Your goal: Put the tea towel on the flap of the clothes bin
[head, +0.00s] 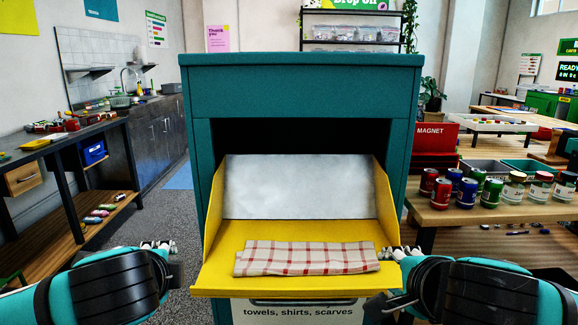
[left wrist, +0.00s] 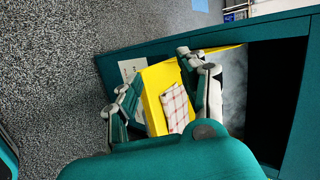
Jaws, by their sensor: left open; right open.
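The tea towel (head: 306,258), cream with red checks and folded into a flat strip, lies on the yellow flap (head: 215,272) of the teal clothes bin (head: 306,92). The towel (left wrist: 176,108) and flap (left wrist: 156,84) also show in the left wrist view, between and beyond my fingers. My right gripper (head: 391,280) is open and empty beside the flap's right edge, close to the towel's right end. My left gripper (head: 170,262) is open and empty, left of the flap and apart from it; its spread fingers show in the left wrist view (left wrist: 160,66).
A wooden table (head: 446,214) with several cans and jars stands close on the right, near my right arm. A dark bench (head: 62,142) with small items stands on the left. Grey floor (head: 165,222) is free between that bench and the bin.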

